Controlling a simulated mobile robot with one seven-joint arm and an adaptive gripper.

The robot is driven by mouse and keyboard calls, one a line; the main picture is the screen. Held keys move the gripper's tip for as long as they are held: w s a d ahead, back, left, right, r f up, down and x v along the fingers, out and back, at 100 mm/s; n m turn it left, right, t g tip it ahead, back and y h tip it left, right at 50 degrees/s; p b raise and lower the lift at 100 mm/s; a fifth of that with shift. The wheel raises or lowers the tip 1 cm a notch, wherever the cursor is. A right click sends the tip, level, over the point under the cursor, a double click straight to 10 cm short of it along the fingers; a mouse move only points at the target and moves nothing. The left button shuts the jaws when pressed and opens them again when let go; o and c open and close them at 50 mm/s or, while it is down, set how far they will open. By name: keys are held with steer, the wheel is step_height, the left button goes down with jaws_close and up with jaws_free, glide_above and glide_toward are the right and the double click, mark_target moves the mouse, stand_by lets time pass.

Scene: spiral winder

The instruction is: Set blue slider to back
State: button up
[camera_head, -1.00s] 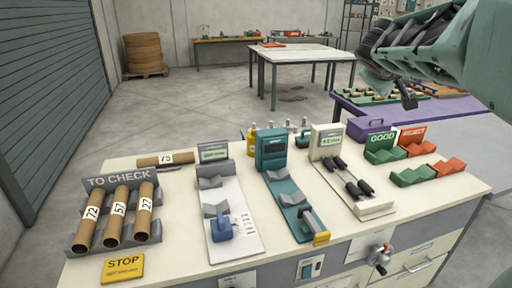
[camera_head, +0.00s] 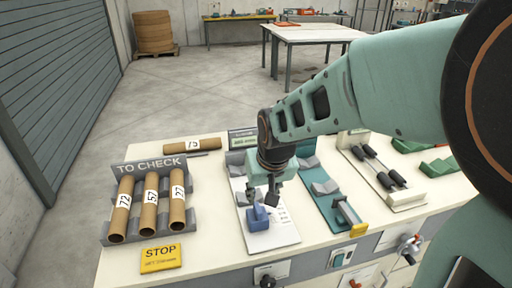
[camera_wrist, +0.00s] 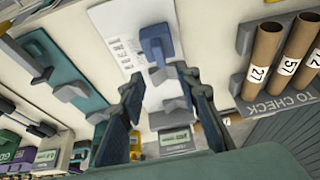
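The blue slider (camera_head: 257,217) stands near the front end of a white gauge board (camera_head: 284,236) on the bench. It also shows in the wrist view (camera_wrist: 155,42), at the top centre beyond my fingertips. My gripper (camera_head: 261,197) points down over this board, just above and behind the slider. In the wrist view my gripper (camera_wrist: 158,80) is open, with its two dark fingers apart and nothing held between them. In the head view the fingers partly cover the slider's upper part, and I cannot tell whether they touch it. My arm hides the board's middle.
A grey rack (camera_head: 109,241) with several numbered cardboard tubes stands left of the board. A teal gauge (camera_head: 322,205) stands close on the right. A yellow STOP sign (camera_head: 160,258) lies in front of the rack. Bare bench top lies between rack and board.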

mark_target(258, 208)
steer(key=x, duration=1)
steer(key=shift+w+f+b, duration=0.1)
steer(key=shift+f+b, duration=0.1)
steer(key=shift+b, duration=0.1)
jaws_close()
